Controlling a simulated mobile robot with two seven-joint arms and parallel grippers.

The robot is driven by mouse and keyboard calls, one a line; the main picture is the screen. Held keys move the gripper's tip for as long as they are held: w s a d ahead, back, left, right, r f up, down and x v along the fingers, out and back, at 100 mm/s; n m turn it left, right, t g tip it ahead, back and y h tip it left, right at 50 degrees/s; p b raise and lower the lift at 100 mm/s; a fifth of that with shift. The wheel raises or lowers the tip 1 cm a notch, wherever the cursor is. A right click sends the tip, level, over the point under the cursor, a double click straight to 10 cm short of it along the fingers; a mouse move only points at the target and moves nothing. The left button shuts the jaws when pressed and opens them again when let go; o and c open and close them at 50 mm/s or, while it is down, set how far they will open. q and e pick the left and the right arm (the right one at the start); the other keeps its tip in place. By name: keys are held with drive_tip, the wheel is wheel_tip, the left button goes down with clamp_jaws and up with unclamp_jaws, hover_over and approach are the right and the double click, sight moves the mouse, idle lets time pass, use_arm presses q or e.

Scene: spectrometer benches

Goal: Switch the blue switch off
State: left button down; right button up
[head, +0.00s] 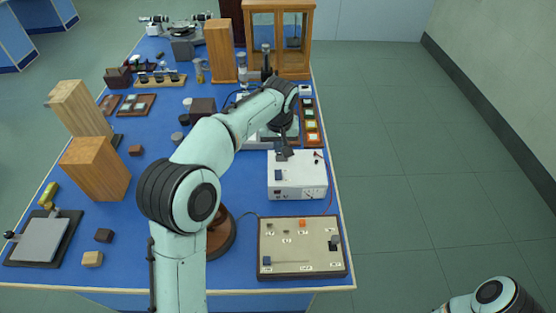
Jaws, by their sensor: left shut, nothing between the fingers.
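A white box (303,186) with small terminals and a dark blue rocker-like part (278,175) stands near the right side of the blue bench. Nearer, a beige panel (300,254) carries several small controls, among them a blue part (267,261) at its lower left; which blue part is the switch, and its on or off position, I cannot tell. My left gripper (284,155) is shut and empty, pointing down over the back left of the white box, just behind its dark blue part. My right arm shows only at the lower right corner; its gripper is out of view.
Wooden blocks (96,170) and a grey plate on a dark base (42,239) stand on the left. A glass-fronted wooden cabinet (290,40) and instruments stand at the back. A round brown base (222,236) is partly behind my left arm. The floor to the right is clear.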

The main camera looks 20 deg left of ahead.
use_arm(q)
drive_tip(key=shift+s+d, duration=0.1)
drive_tip(key=shift+s, duration=0.1)
use_arm(e)
drive_tip(key=shift+s+d, duration=0.1)
drive_tip(key=shift+s, duration=0.05)
use_arm(q)
hover_over(278, 175)
drive_tip(key=f, duration=1.2)
drive_tip(key=shift+s+d+f+b, duration=0.1)
drive_tip(key=shift+s+d+b, duration=0.1)
drive_tip(key=shift+s+b, duration=0.1)
drive_tip(key=shift+s+f, duration=0.15)
drive_tip(key=shift+f, duration=0.55)
use_arm(e)
drive_tip(key=shift+s+f, duration=0.35)
drive_tip(key=shift+f, duration=0.1)
use_arm(q)
drive_tip(key=shift+d, duration=0.1)
